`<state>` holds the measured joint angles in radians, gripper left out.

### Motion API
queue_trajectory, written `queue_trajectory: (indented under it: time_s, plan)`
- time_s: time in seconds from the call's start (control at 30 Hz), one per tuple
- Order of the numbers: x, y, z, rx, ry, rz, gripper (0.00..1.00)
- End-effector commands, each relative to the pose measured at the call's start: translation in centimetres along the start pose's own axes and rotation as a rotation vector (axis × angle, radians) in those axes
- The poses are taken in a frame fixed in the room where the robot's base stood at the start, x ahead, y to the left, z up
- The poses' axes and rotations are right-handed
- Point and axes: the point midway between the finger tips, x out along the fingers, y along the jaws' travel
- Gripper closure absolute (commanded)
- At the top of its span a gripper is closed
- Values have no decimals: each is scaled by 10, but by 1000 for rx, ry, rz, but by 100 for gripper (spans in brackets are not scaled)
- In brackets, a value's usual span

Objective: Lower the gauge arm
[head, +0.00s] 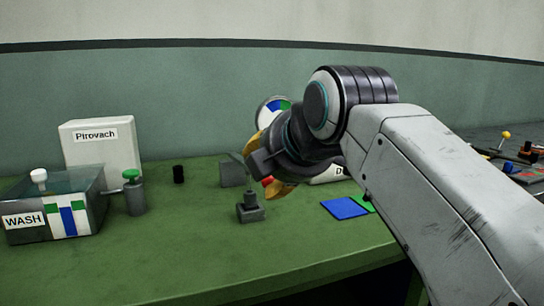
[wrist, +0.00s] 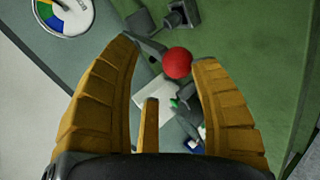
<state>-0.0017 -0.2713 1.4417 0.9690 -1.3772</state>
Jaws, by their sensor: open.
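A red ball knob (wrist: 178,62) shows between the fingertips of my gripper (wrist: 165,52) in the wrist view, nearer the right one; I cannot tell whether they touch. A grey bar (wrist: 150,48) runs beside it and seems to belong to the gauge arm. In the head view, my gripper (head: 262,166) is open above the bench and hides most of the arm and knob. A grey block (head: 232,174) and a small dark stand (head: 250,212) are below and left of it. The round dial (head: 268,108), with coloured sectors, is partly hidden behind my gripper.
A blue pad (head: 344,208) lies right. The green bench (head: 190,255) is clear in front.

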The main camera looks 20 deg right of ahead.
Motion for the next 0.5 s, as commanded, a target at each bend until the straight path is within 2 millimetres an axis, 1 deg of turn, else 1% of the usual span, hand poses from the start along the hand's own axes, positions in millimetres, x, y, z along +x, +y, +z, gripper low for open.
queue_trajectory:
  time_s: [0.1,0.23,0.5]
  plan:
    - [-4,8,-2,0,0,2,46]
    - [-8,12,-2,0,0,1,46]
    - [-10,15,-3,0,0,0,46]
